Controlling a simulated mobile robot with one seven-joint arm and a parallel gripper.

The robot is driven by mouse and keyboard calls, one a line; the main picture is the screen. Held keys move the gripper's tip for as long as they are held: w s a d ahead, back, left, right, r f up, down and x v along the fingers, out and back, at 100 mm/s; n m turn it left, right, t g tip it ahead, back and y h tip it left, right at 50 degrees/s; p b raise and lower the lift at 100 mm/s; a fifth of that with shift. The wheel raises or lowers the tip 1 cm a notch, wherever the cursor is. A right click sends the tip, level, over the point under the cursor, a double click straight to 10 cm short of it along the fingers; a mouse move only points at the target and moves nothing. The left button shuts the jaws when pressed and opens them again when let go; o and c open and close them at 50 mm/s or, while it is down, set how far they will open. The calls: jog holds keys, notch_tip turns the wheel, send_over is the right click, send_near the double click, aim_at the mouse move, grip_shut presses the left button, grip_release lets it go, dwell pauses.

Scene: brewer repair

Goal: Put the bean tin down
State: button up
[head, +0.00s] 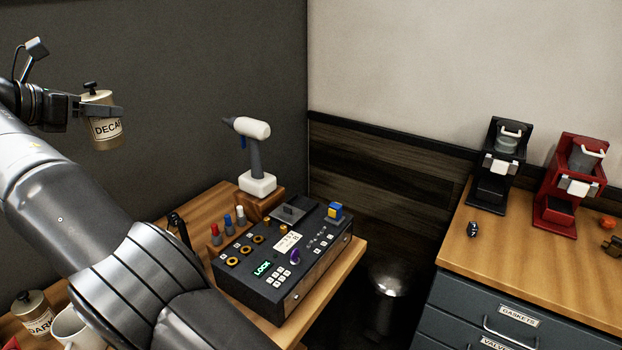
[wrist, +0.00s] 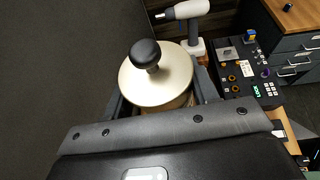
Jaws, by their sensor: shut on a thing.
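The bean tin (head: 103,128) is a beige tin labelled DECAF, with a pale lid and a black knob. My gripper (head: 118,112) is shut on it at the upper left of the head view and holds it up in the air, roughly upright, in front of the dark wall. In the wrist view the tin's lid and knob (wrist: 148,75) show from above, between the two fingers (wrist: 158,98). A second tin labelled DARK (head: 36,318) stands on the wooden table at the lower left, partly cut off.
A control box (head: 283,262) with buttons and a LOCK display sits on the table. A white and grey drill (head: 256,160) stands behind it. A white mug (head: 72,328) is next to the DARK tin. My arm hides much of the table. Brewers (head: 570,185) stand on the right counter.

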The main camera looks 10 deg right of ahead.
jog(key=w+d+m+g+h, duration=0.1)
jog(key=w+d, duration=0.4)
jog(key=d, duration=0.6)
jog(key=w+d+r+m+g+h, duration=0.15)
jog(key=w+d, duration=0.35)
jog(key=d, duration=0.6)
jog(key=w+d+f+m+g, duration=0.1)
jog(key=w+d, duration=0.4)
jog(key=d, duration=0.6)
jog(key=s+d+m+g+h, duration=0.1)
jog(key=d+m+g, duration=0.1)
jog(key=d, duration=1.4)
jog(key=s+d+m+g+h, duration=0.1)
jog(key=s+d+m+g, duration=0.1)
jog(key=d, duration=1.3)
jog(key=s+d+m+g, duration=0.2)
jog(key=s+d, duration=0.6)
jog(key=d, duration=0.6)
jog(key=s+d+m+g, duration=0.1)
jog(key=s+d+g, duration=0.1)
jog(key=s+d, duration=0.85)
jog(key=s+d+m+g+y, duration=0.1)
jog(key=s+d+m+g, duration=0.1)
jog(key=s+d, duration=1)
jog(key=s+d+m+g, duration=0.2)
jog(key=s+d, duration=0.7)
jog(key=s, duration=0.7)
send_over(570, 270)
notch_tip(570, 270, down, 34)
jog(key=shift+f, duration=1.85)
